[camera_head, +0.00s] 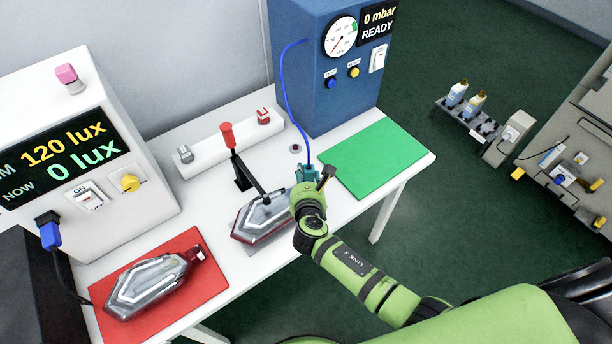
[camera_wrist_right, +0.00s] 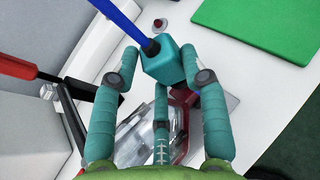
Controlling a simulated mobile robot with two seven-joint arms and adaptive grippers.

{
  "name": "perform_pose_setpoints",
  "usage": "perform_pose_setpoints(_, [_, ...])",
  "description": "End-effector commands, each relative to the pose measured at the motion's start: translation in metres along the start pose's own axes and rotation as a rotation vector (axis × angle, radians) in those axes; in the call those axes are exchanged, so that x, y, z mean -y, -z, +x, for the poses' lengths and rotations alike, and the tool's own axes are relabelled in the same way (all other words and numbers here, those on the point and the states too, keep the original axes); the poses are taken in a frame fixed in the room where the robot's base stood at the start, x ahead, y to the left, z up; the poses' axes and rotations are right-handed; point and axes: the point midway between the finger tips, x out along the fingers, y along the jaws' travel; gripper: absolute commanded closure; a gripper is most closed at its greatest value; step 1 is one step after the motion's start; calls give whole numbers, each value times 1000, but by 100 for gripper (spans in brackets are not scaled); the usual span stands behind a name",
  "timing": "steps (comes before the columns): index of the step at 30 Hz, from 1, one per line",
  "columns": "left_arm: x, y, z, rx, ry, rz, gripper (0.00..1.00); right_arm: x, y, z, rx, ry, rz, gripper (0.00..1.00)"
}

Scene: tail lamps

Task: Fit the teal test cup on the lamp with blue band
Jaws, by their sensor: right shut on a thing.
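The teal test cup (camera_wrist_right: 163,64) is gripped between the teal fingers of my right gripper (camera_wrist_right: 163,78), with a blue hose at its top. In the head view my right gripper (camera_head: 307,174) is above the right end of a clear and red lamp (camera_head: 262,216), which lies under a red-handled clamp (camera_head: 240,160). I cannot tell whether the cup touches this lamp. A second clear lamp (camera_head: 148,285) lies on the red mat (camera_head: 215,266). No blue band is discernible on either lamp. My left gripper is out of view.
A blue tester (camera_head: 318,95) with a gauge and READY display stands behind; the blue hose (camera_head: 291,90) runs from it. The green mat (camera_head: 375,160) at right is empty. A white lux meter (camera_head: 85,130) stands left. A white rail (camera_head: 225,143) holds small caps.

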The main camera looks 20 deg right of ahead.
Motion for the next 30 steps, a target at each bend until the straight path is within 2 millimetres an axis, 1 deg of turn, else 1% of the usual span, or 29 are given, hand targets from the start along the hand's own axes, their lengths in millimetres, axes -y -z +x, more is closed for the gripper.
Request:
perform_pose_setpoints(11, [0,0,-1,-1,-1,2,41,0,-1,0,1,-1,-1,95])
perform_pose_setpoints(17, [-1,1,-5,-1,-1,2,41,0,-2,0,2,-1,-1,95])
perform_pose_setpoints(30, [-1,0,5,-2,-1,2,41,-1,11,5,2,-1,-2,95])
